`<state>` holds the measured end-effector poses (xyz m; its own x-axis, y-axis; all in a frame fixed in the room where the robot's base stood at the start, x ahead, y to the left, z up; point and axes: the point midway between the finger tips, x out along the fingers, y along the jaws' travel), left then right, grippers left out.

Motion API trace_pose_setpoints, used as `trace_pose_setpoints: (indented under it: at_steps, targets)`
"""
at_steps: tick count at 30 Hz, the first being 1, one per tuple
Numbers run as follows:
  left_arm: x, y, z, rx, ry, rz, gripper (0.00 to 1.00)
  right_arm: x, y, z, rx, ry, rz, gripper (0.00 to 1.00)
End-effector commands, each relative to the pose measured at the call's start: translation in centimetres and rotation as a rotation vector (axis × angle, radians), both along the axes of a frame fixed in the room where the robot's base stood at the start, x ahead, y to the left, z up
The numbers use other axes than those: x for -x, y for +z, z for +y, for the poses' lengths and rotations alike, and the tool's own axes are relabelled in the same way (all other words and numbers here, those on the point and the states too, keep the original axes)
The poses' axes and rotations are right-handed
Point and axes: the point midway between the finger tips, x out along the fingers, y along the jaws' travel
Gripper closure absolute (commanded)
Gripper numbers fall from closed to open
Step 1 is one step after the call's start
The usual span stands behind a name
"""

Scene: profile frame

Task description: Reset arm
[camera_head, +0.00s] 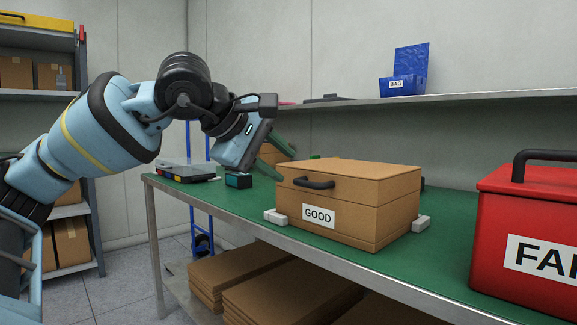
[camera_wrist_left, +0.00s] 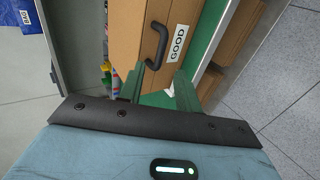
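My left arm reaches in from the left over the green-topped table (camera_head: 400,262). My left gripper (camera_head: 286,165) has two dark green fingers spread apart, just left of and behind the brown box marked GOOD (camera_head: 365,215). In the left wrist view the open fingers (camera_wrist_left: 160,72) show nothing held between them. The GOOD box (camera_wrist_left: 133,35) and its dark handle (camera_wrist_left: 156,45) lie just beyond the fingertips there; I cannot tell whether they touch. The box is shut. My right gripper is not in view.
A red box with a partly cut-off label (camera_head: 530,240) stands at the right. A blue bin (camera_head: 402,85) sits on the wall shelf. Flat cardboard (camera_head: 290,293) lies below.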

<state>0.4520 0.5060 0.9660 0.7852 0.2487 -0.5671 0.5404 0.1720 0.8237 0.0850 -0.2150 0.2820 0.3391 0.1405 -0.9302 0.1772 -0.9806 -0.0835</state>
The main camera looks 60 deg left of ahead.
Motion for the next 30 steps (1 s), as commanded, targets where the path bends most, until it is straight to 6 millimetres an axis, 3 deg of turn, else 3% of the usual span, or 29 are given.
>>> trace_pose_setpoints:
  at_steps: [6,24,27,30]
  targets:
    - [1.2,0.8,-0.4,0.000,-0.001,0.001,0.66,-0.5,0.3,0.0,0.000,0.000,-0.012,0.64]
    - [1.2,0.9,-0.4,0.000,0.000,0.000,0.66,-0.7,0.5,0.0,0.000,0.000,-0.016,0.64]
    - [1.5,1.9,-0.4,0.000,0.000,-0.006,0.66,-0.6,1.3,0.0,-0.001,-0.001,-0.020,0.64]
    - [2.4,4.3,-0.4,-0.001,0.000,-0.023,0.66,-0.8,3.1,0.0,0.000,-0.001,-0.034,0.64]
